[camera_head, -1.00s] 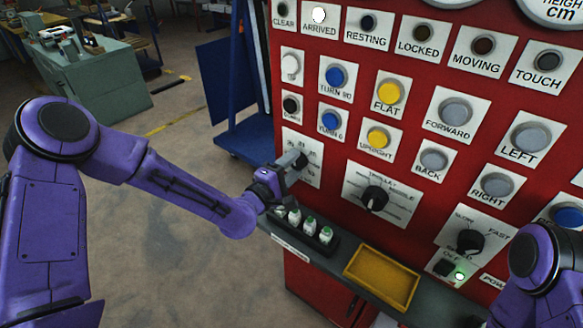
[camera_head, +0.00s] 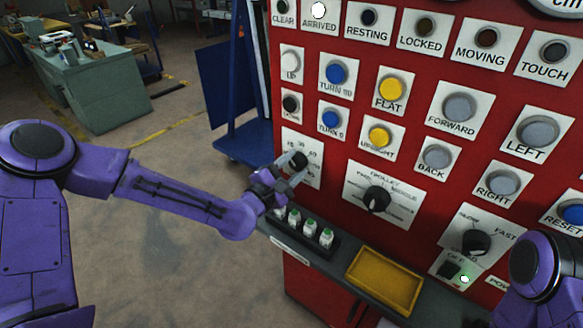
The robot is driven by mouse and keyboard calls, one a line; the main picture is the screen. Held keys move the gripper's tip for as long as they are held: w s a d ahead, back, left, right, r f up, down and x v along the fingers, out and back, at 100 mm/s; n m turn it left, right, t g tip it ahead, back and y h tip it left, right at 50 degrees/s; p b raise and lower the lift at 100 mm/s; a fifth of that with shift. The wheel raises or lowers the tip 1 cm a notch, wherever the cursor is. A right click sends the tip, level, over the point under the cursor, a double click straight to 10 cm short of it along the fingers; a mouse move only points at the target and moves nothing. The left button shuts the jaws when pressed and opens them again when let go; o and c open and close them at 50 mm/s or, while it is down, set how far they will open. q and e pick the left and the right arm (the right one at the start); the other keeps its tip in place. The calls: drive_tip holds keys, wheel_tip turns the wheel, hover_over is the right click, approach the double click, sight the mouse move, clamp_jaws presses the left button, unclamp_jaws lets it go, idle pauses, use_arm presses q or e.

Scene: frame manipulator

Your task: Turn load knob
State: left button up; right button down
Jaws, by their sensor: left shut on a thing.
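The load knob (camera_head: 299,159) is a dark knob on a white numbered plate (camera_head: 313,175) at the lower left of the red panel. The word on the plate is hidden or too small to read. My left gripper (camera_head: 291,172) reaches it from the lower left, with its fingers shut on the knob. The fingers cover part of the knob and the plate, so the pointer's exact setting is hard to read. My right gripper is out of view; only part of my right arm shows at the lower right.
The red panel (camera_head: 345,152) carries several buttons, lamps and another knob, the trolley knob (camera_head: 376,198), to the right. Below, a ledge holds small green-topped bottles (camera_head: 310,228) and a yellow tray (camera_head: 385,281). The floor left of the panel is open.

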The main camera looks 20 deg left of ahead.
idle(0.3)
use_arm(q)
drive_tip(key=o, duration=1.1)
drive_tip(key=shift+c, duration=0.2)
drive_tip(key=b+v, duration=0.1)
drive_tip(key=v, duration=0.9)
drive_tip(key=shift+s, duration=0.25)
drive_tip(key=shift+a, duration=0.1)
